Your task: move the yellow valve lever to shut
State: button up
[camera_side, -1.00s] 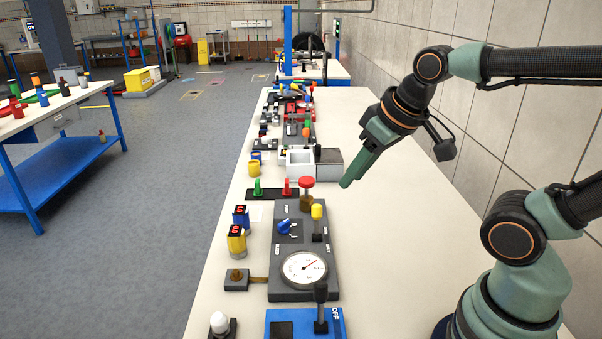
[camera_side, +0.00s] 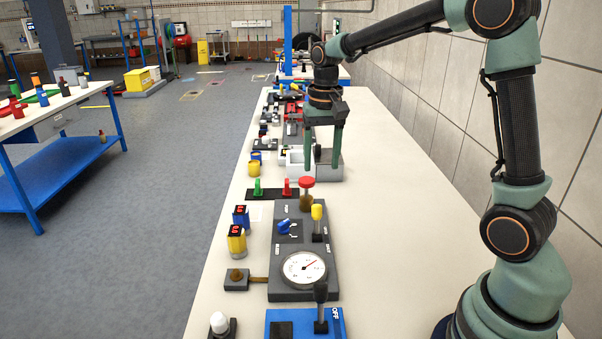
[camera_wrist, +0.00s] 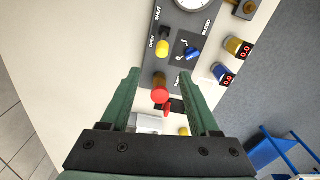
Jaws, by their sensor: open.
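The yellow valve lever (camera_side: 317,212) stands upright on a dark stem at the right side of the grey gauge panel (camera_side: 290,262). In the wrist view the yellow knob (camera_wrist: 162,49) lies beside the word OPEN; the word SHUT is printed further up, toward the gauge. My gripper (camera_side: 321,166) points down with its fingers apart and empty. It hangs above the bench beyond the lever, near the grey bin. In the wrist view the gap between my fingertips (camera_wrist: 161,74) lies just below the yellow knob in the picture. Nothing touches the lever.
A red mushroom knob (camera_side: 306,182) stands close beyond the lever, and a blue handle (camera_side: 284,226) sits to its left. The white dial (camera_side: 303,268) is nearer the camera. Bench right of the panel is clear.

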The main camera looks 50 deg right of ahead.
aim_at(318, 205)
jog(key=f, duration=1.2)
jog(key=shift+w+a+f, duration=0.15)
jog(key=shift+w+a, duration=0.05)
jog(key=shift+w, duration=0.05)
jog(key=shift+c, duration=0.4)
grip_shut()
jog(key=shift+s+d, duration=0.1)
dwell(0.6)
